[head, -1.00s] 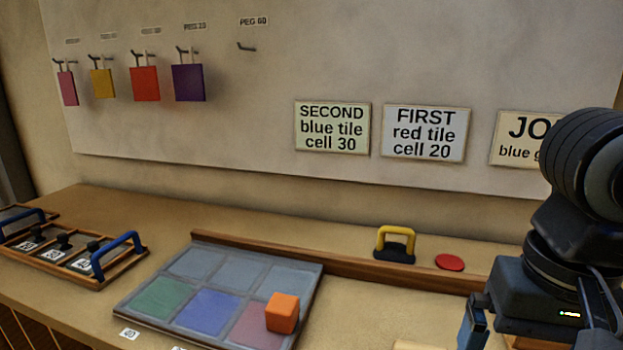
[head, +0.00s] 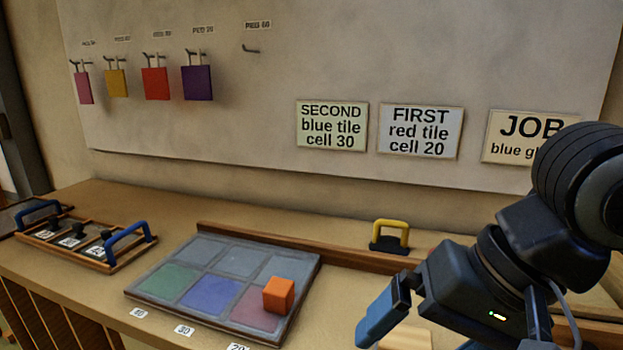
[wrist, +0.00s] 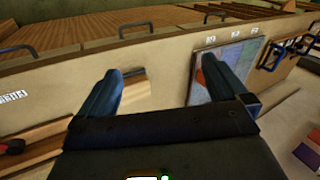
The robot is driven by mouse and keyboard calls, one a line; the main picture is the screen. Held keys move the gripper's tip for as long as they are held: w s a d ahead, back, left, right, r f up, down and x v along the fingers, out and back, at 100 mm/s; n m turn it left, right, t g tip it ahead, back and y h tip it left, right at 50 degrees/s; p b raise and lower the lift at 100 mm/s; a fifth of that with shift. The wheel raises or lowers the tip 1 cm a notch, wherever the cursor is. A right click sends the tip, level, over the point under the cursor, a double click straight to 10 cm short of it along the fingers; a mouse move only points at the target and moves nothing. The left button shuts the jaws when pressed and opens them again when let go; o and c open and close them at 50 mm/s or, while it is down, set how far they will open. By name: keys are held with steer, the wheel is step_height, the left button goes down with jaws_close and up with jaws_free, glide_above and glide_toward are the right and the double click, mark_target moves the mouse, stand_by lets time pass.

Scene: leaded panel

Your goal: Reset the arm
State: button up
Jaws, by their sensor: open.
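My gripper (head: 455,335) hangs at the lower right in the head view, below my dark arm. Its blue fingers are spread, with nothing between them. In the wrist view my gripper (wrist: 160,78) is open over the worktop (wrist: 165,90), its fingers apart and empty. The leaded panel (head: 215,256) lies to the left of the gripper, apart from it. An orange cube (head: 278,295) rests on the panel's pink front-right cell.
A blue-handled tray (head: 75,245) is at the left. Coloured tiles hang on wall pegs, including a purple one (head: 197,82). Signs (head: 420,130) are on the wall.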

steer(key=w+a+r+t+y, duration=0.3)
steer(key=a+r+t+y, duration=0.4)
steer(key=a+r+y, duration=0.4)
steer(key=s+d+f+m+t+h, duration=0.45)
steer(key=d+f+h, duration=0.2)
steer(key=f, duration=0.35)
steer(key=s+d+f+m+t+h, duration=0.3)
steer(key=s+d+f+t+h, duration=0.25)
steer(key=f, duration=0.55)
steer(key=s+d+f+n+g+h, duration=0.2)
steer(key=s+d+n, duration=0.2)
steer(key=s, duration=0.6)
steer(key=s+d+f+n+g+h, duration=0.2)
steer(key=s+d+n, duration=0.3)
steer(key=s, duration=0.5)
steer(key=shift+s+d+f, duration=0.15)
steer(key=shift+s+d, duration=0.1)
steer(key=shift+s, duration=0.1)
